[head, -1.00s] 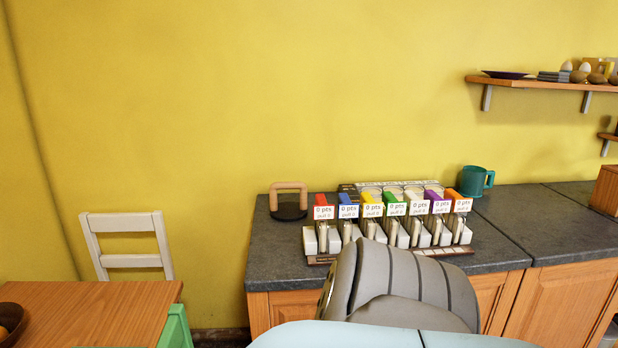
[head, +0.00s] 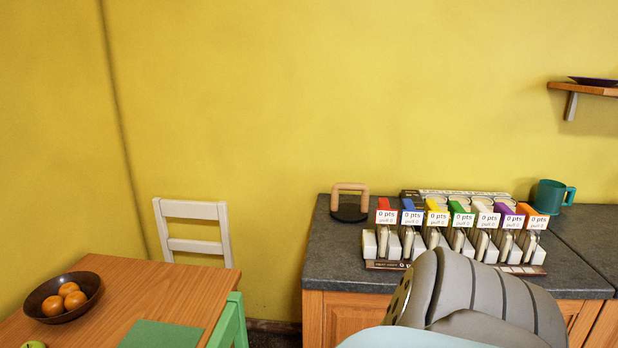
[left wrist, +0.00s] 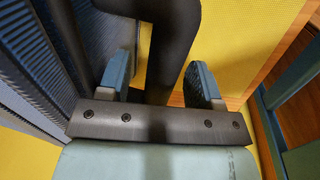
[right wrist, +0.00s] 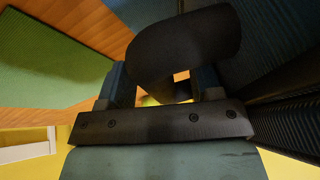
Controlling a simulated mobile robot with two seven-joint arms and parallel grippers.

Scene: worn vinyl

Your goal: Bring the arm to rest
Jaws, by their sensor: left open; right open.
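My left gripper (left wrist: 162,85) shows in the left wrist view with its two blue-tipped fingers apart. A dark curved bar passes behind and between the fingers; I cannot tell whether it touches them. My right gripper (right wrist: 163,88) shows in the right wrist view with its fingers apart. A dark rounded form covers much of the space between them. I see no task object held in either gripper. Neither gripper shows in the head view, where a grey ribbed part and a pale blue surface, seemingly mine, fill the lower right.
A dark counter (head: 327,258) holds a row of coloured tagged dispensers (head: 455,240), a wooden-handled dark object (head: 350,203) and a teal mug (head: 551,193). At left, a wooden table (head: 165,293) bears a fruit bowl (head: 37,299) and green mat (head: 160,334). A white chair (head: 192,210) stands behind.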

